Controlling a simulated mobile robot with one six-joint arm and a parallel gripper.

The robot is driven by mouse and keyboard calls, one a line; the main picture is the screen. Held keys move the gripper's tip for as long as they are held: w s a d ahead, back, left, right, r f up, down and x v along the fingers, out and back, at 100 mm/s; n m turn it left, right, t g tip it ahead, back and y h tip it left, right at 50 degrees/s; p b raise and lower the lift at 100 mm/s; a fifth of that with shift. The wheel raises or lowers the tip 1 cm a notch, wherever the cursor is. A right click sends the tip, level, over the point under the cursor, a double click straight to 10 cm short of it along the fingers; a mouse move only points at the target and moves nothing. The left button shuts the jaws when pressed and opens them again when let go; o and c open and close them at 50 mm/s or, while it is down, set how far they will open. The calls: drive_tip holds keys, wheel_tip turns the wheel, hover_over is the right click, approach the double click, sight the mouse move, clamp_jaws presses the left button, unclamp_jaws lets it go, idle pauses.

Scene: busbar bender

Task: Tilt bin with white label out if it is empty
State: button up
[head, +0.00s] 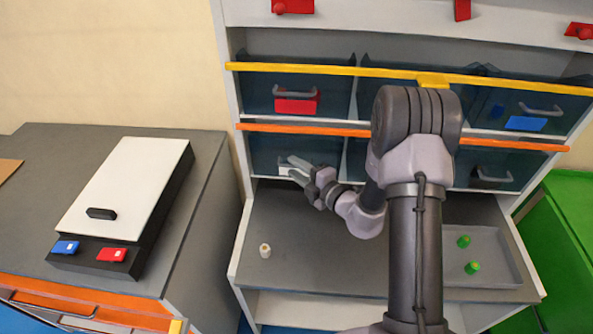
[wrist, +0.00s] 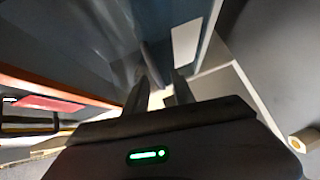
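The bin with the white label (head: 264,152) is the left bin of the lower shelf row, dark blue and see-through. Its white label (head: 285,171) is partly hidden behind my fingers; a white label also shows in the wrist view (wrist: 186,42). My gripper (head: 291,166) is at the front of this bin, with its two fingers apart around the label's height. In the wrist view my fingers (wrist: 160,80) are also apart. The bin's inside cannot be made out.
Above is a bin with a red label (head: 297,103); a bin with a blue label (head: 526,124) is at upper right. An orange rail (head: 300,129) runs above the lower row.

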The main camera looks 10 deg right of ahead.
clamp_jaws()
idle(1.4)
